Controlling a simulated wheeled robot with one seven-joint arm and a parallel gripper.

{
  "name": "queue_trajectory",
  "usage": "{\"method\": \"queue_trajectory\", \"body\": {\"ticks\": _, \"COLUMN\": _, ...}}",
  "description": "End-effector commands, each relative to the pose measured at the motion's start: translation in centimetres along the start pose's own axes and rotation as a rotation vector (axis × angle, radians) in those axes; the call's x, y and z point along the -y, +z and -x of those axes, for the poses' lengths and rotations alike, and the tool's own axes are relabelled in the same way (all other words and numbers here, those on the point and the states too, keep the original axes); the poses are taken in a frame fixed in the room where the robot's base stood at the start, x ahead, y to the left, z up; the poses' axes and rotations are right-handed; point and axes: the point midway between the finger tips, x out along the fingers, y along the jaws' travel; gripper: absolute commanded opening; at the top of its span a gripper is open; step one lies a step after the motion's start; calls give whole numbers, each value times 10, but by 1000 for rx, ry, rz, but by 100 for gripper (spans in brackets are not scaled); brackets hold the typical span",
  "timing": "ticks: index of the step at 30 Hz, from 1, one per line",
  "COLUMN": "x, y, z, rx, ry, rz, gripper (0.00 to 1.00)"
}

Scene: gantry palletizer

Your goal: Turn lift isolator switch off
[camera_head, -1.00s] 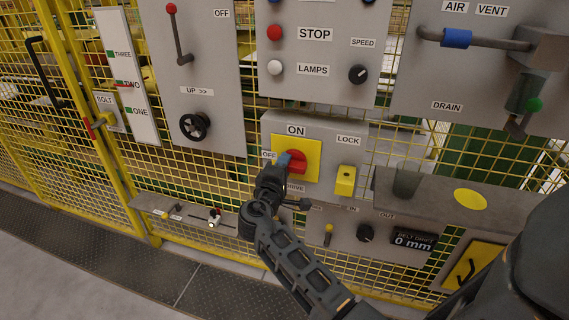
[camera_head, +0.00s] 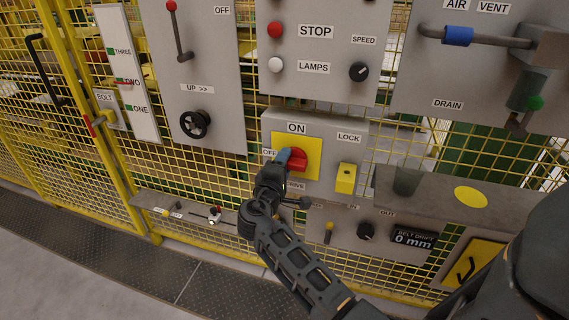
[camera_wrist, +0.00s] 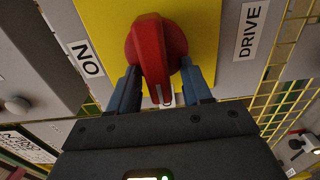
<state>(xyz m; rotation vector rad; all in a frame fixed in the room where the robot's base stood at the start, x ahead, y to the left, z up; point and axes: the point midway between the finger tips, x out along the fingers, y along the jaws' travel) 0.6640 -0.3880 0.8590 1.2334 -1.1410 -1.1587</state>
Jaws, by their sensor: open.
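A red rotary switch (camera_head: 298,160) sits on a yellow plate (camera_head: 312,172), with ON above, OFF at left and DRIVE below. It also shows in the wrist view (camera_wrist: 154,50), where its grip bar points down the picture between my fingers, with a white mark at its end. That direction corresponds to the OFF side in the head view. My gripper (camera_head: 284,158) is open, with blue fingers on either side of the bar in the wrist view (camera_wrist: 160,92). Small gaps show beside the bar. The OFF label is partly hidden by my gripper in the head view.
A yellow LOCK part (camera_head: 346,178) stands right of the switch. A red-knobbed lever (camera_head: 178,30) and black handwheel (camera_head: 195,124) are on the upper-left panel. A grey shelf (camera_head: 440,194) juts out at right. Yellow mesh fencing surrounds the panels.

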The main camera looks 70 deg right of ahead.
Motion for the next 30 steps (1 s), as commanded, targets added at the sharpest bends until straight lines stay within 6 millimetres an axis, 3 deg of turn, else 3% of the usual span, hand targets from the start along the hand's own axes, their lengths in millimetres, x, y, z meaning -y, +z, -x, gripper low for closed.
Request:
{"method": "queue_trajectory", "body": {"ticks": 9, "x": 2, "y": -1, "z": 49, "rx": -5, "ry": -1, "rz": 1, "gripper": 49}}
{"method": "queue_trajectory", "body": {"ticks": 15, "x": 1, "y": 0, "z": 70, "rx": -3, "ry": 0, "rz": 1, "gripper": 49}}
{"method": "queue_trajectory", "body": {"ticks": 30, "x": 1, "y": 0, "z": 74, "rx": -2, "ry": 0, "rz": 1, "gripper": 49}}
